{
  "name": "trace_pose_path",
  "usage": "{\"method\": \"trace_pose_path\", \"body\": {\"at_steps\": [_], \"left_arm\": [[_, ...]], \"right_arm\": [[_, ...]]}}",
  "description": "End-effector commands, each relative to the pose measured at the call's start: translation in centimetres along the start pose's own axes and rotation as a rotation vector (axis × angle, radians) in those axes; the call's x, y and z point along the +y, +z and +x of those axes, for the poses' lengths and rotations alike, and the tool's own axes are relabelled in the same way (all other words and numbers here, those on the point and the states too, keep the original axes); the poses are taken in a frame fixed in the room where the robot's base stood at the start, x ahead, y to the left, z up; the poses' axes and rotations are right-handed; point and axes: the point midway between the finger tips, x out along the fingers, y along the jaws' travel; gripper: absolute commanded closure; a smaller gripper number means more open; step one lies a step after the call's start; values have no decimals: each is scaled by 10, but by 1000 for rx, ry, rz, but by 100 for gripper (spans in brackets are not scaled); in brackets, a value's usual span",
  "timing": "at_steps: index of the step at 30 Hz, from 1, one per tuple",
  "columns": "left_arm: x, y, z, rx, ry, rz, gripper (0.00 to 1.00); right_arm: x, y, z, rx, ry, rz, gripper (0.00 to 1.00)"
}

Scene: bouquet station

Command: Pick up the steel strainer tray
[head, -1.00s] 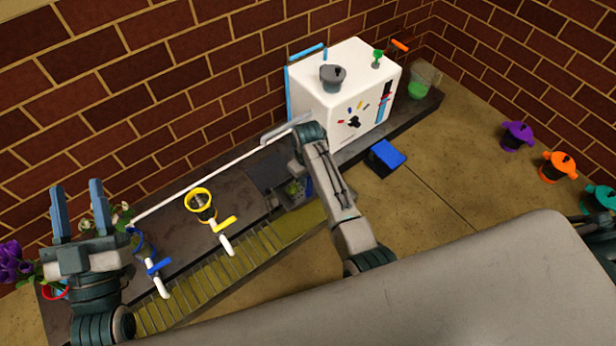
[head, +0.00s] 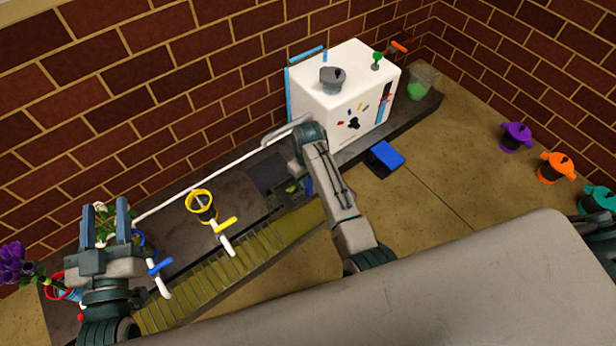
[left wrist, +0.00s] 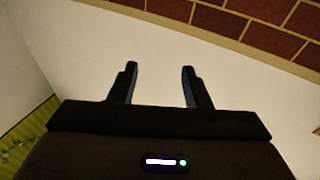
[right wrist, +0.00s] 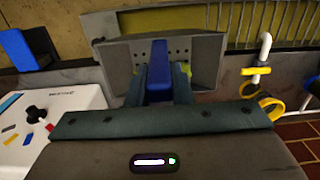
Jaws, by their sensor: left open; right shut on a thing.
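The steel strainer tray (right wrist: 205,60) is a grey, perforated, box-shaped tray with a blue handle (right wrist: 159,72) in the right wrist view. My right gripper (right wrist: 160,82) is shut on that handle, one finger on each side. In the head view my right forearm hides most of this gripper and the tray. I cannot tell whether the tray touches the counter. My left gripper (head: 104,218) is open and empty at the far left, in front of white flowers. Its two spread fingers also show in the left wrist view (left wrist: 160,85), against a pale wall.
A white machine (head: 335,95) stands behind my right arm. A yellow ring holder (head: 201,203) and a yellow-handled valve (head: 225,228) stand left of it. A blue-handled valve (head: 160,268) and purple flowers (head: 14,262) are near my left gripper. Yellow slats (head: 225,275) run along the counter's front.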

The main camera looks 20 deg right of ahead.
Motion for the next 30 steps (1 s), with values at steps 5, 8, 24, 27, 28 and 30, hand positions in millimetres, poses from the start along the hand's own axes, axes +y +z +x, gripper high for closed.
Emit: {"method": "trace_pose_path", "body": {"at_steps": [5,8,24,27,28,30], "left_arm": [[0,9,-2,-53,-1,-8,56],[0,14,-4,-84,-1,-11,56],[2,44,-18,-255,-2,-33,56],[3,50,-22,-290,-2,-38,56],[3,52,-24,-301,-2,-40,56],[3,56,-28,-327,-2,-44,56]], "right_arm": [[0,0,-2,0,0,0,100],[0,0,-3,0,0,0,100],[0,0,-8,0,0,0,100],[0,0,-8,0,0,0,100],[0,0,-9,0,0,0,100],[0,0,-9,0,0,0,100]]}}
